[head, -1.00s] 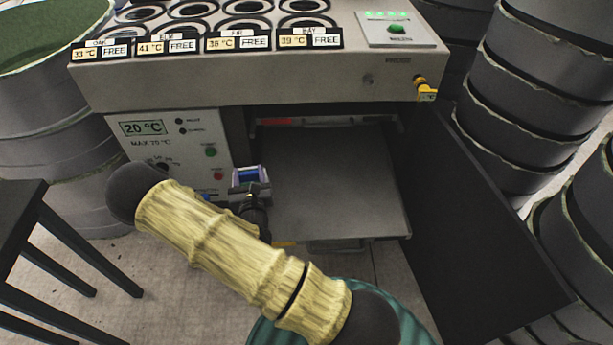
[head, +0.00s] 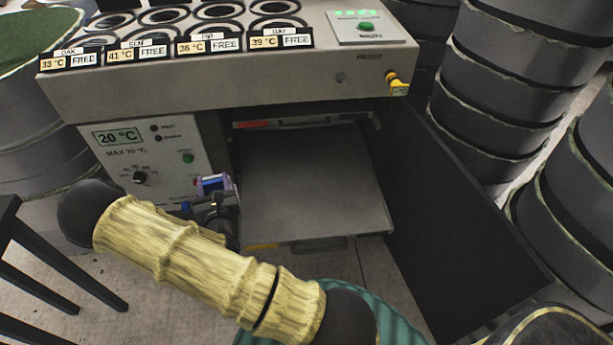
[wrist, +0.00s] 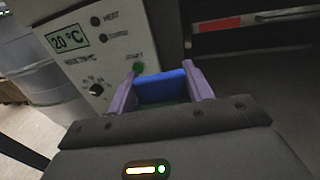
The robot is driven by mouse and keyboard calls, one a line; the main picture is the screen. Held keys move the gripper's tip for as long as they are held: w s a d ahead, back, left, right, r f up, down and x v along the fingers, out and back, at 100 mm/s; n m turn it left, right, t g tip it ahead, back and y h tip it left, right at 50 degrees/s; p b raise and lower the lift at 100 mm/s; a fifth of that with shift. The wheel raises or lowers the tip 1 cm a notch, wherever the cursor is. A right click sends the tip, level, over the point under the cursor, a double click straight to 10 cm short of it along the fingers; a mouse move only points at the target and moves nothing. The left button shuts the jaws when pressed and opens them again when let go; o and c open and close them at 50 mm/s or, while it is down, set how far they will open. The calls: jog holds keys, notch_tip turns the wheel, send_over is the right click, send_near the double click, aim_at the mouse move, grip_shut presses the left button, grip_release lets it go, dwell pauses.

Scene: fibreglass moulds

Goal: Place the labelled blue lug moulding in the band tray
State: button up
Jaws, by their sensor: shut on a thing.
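My gripper (wrist: 163,92) is shut on the blue lug moulding (wrist: 162,86), which shows as a blue block between the two purple fingers in the wrist view. In the head view the blue moulding (head: 213,183) is small, in front of the oven's control panel and just left of the pulled-out grey tray (head: 310,190). The moulding is held in the air; I cannot read a label on it. I cannot tell whether this tray is the band tray.
The oven (head: 150,150) reads 20 °C. Its black door (head: 450,215) hangs open at the right. Ring stations marked FREE line its top. Stacked dark drums (head: 500,90) stand at the right, and a black stool (head: 60,270) at the left. The grey tray is bare.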

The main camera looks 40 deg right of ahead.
jog(key=d+m+g+h+b, duration=0.5)
jog(key=d+h+b, duration=0.2)
jog(key=d, duration=0.6)
jog(key=m+g+h+b, duration=0.4)
jog(key=m+g+b, duration=0.2)
jog(key=g+b, duration=0.15)
send_over(311, 196)
jog(key=f, duration=0.2)
jog(key=shift+r, duration=0.3)
notch_tip(311, 196, down, 6)
jog(key=b, duration=0.2)
jog(key=shift+f, duration=0.2)
jog(key=shift+f+b, duration=0.9)
jog(key=shift+f, duration=0.95)
jog(key=shift+f, duration=0.2)
jog(key=o, duration=1.1)
